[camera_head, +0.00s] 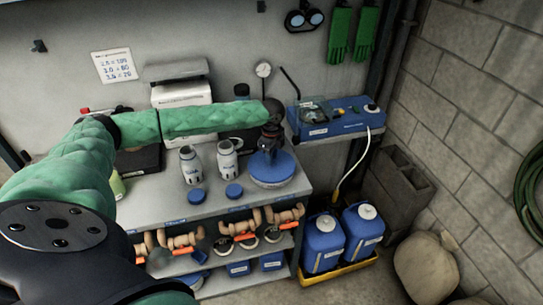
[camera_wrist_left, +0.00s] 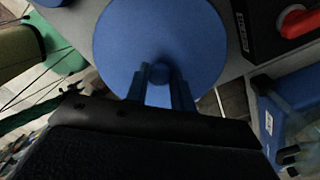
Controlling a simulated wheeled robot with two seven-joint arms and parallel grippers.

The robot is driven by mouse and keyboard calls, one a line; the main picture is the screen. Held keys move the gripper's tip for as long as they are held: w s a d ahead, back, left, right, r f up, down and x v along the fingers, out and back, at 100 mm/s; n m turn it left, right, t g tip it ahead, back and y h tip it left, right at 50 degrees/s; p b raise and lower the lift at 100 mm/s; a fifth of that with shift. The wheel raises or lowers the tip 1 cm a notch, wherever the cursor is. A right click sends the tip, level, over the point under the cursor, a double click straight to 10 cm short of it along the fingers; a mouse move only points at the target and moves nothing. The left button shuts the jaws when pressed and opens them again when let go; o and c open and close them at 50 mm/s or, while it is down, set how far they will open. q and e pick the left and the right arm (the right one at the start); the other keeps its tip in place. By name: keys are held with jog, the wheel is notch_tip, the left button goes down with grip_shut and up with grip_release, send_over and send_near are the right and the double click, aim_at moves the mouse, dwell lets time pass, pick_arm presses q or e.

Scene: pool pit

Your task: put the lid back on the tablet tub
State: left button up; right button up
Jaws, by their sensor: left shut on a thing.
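My left gripper (camera_head: 270,148) reaches in from the left over the right end of the bench. It is shut on the knob of a wide round blue lid (camera_head: 272,172). In the left wrist view the fingers (camera_wrist_left: 160,85) close on the middle of the blue disc (camera_wrist_left: 150,35). The lid looks about level. I cannot make out the tub; whether it is hidden under the lid, and whether the lid touches anything below, I cannot tell. My right gripper is not in view.
Two open pale bottles (camera_head: 191,166) stand left of the lid, with two small blue caps (camera_head: 233,191) in front. A blue test case (camera_head: 335,117) sits on a shelf at the right. Two blue canisters (camera_head: 324,242) stand in a yellow tray on the floor.

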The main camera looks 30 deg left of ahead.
pick_arm(q)
jog(key=shift+p, duration=0.5)
dwell(0.6)
jog(key=o, duration=1.5)
